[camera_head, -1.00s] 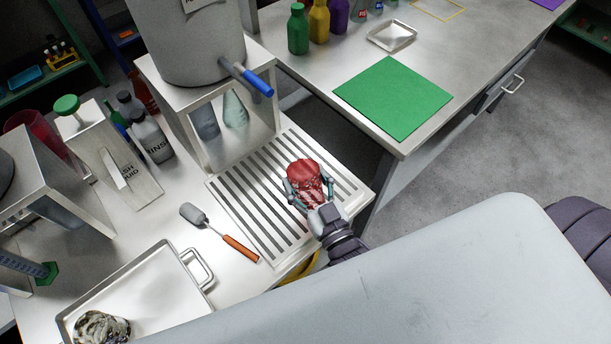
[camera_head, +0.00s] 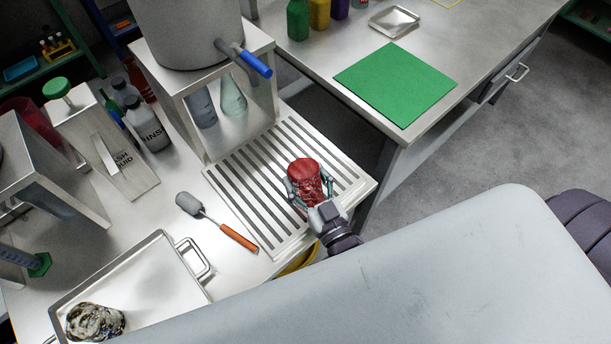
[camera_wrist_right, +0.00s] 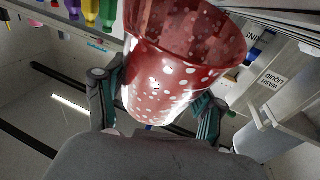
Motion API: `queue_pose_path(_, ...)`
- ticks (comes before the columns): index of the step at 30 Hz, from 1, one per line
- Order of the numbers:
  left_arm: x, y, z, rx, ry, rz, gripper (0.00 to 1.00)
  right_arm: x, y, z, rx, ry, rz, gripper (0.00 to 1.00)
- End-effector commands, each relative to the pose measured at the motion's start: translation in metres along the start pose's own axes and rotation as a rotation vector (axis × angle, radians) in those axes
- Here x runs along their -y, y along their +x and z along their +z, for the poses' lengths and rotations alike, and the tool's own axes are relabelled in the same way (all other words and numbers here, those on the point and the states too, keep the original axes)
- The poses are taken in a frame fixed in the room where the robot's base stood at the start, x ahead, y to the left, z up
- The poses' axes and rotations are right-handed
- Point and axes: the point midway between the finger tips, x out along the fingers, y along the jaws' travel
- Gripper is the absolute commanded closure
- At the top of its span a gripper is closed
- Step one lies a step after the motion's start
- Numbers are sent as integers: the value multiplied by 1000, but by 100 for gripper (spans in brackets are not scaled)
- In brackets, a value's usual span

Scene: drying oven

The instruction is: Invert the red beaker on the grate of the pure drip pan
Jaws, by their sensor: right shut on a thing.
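The red beaker (camera_head: 304,171) is held over the slatted grate (camera_head: 242,180) of the drip pan in front of the steel stand. In the right wrist view the beaker (camera_wrist_right: 165,85) shows white dots and a wide open mouth. That view is upside down, so the mouth faces down and the closed base faces up. My right gripper (camera_head: 308,189) is shut on the beaker's side, with a finger on each side in the right wrist view (camera_wrist_right: 155,108). I cannot tell whether the rim touches the grate. My left gripper is not in view.
A steel tank (camera_head: 185,30) with a blue-handled tap (camera_head: 245,60) stands behind the grate. A brush with an orange handle (camera_head: 238,236) lies left of the pan. A metal tray (camera_head: 165,255) is at front left. A green mat (camera_head: 395,82) lies on the other bench.

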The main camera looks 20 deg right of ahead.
Motion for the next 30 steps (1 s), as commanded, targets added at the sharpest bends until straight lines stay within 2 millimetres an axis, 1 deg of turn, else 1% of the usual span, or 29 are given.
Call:
queue_pose_path(20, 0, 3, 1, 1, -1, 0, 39, 0, 0, 7, 0, 0, 0, 69)
queue_pose_path(21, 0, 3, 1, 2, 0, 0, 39, 0, 0, 7, 0, 0, 0, 26)
queue_pose_path(25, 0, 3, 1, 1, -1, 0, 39, 0, -1, 7, 0, 0, 0, 4)
queue_pose_path(26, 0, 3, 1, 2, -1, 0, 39, 0, -1, 7, 0, 0, 0, 2)
queue_pose_path(30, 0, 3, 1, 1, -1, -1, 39, 0, -1, 6, 0, 0, 0, 2)
